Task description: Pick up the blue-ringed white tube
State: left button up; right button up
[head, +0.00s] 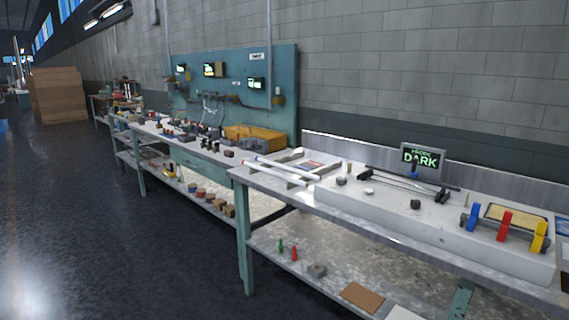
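Two slender white tubes lie side by side on the left end of the near workbench (262,179) in the head view. The rear one looks to have a blue ring near its left end, so I take it as the blue-ringed white tube (288,168). The front white tube (272,174) seems to have a reddish mark at its left end. The marks are very small, so their colours are hard to be sure of. Both tubes seem to rest on low pale supports. Neither of my grippers is in view, and nothing touches the tubes.
To the right, a raised white slab (430,215) carries a dark rod fixture, a sign reading DARK (423,158) and a rack with blue, red and yellow parts (505,225). A second bench stands farther left. The dark floor (110,240) is clear.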

aim_at(307, 175)
jog(key=j+u, duration=0.1)
jog(key=u, duration=0.65)
jog(key=i, duration=3.3)
jog(key=i+z, duration=0.2)
jog(key=i, duration=0.2)
jog(key=i+j+z, duration=0.2)
jog(key=i, duration=0.2)
jog(key=i+j+z, duration=0.25)
jog(key=i+l+z, duration=0.1)
jog(key=z, duration=1.7)
